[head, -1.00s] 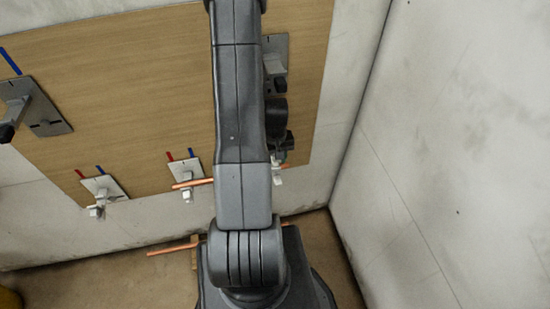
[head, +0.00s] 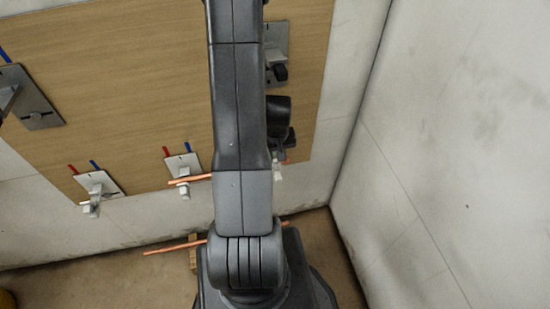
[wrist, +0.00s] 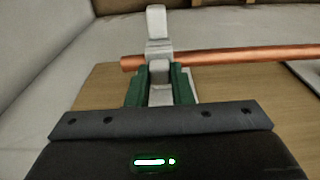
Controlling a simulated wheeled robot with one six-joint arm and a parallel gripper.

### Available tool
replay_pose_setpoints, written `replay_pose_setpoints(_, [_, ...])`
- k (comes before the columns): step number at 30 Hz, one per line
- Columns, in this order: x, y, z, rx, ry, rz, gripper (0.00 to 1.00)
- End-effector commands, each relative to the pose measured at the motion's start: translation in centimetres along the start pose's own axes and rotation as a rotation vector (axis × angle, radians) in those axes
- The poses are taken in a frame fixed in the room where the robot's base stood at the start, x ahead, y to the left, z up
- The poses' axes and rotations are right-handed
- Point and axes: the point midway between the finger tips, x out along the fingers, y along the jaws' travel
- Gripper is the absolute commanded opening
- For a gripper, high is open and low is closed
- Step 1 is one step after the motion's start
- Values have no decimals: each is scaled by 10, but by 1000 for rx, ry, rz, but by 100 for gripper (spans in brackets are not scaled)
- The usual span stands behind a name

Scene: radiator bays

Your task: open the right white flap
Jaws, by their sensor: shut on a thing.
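In the wrist view my gripper (wrist: 159,88) has its green fingers shut on a pale, narrow piece of the white flap fitting (wrist: 158,48). The fitting lies across a copper pipe (wrist: 225,58), and a white tab (wrist: 156,20) stands up beyond it. I cannot tell how far the flap is swung. In the head view my arm hides most of this spot. My gripper (head: 283,152) shows only partly beside the arm, with a white bit of the fitting (head: 278,170) below it. The copper pipe (head: 190,180) passes behind my arm.
Left of my arm, the wooden board (head: 130,100) carries a middle bracket (head: 183,166) and a left bracket (head: 97,185), each with a white fitting. A larger bracket (head: 35,105) is at the upper left. Another pipe (head: 175,246) is low down near the floor. A pale wall (head: 440,170) is on the right.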

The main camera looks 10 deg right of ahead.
Motion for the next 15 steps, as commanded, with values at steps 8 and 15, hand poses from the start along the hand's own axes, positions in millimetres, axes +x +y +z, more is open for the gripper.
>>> replay_pose_setpoints(8, [6, 1, 7, 2, 133, 2, 0])
replay_pose_setpoints(15, [6, 1, 13, 2, 241, 3, 0])
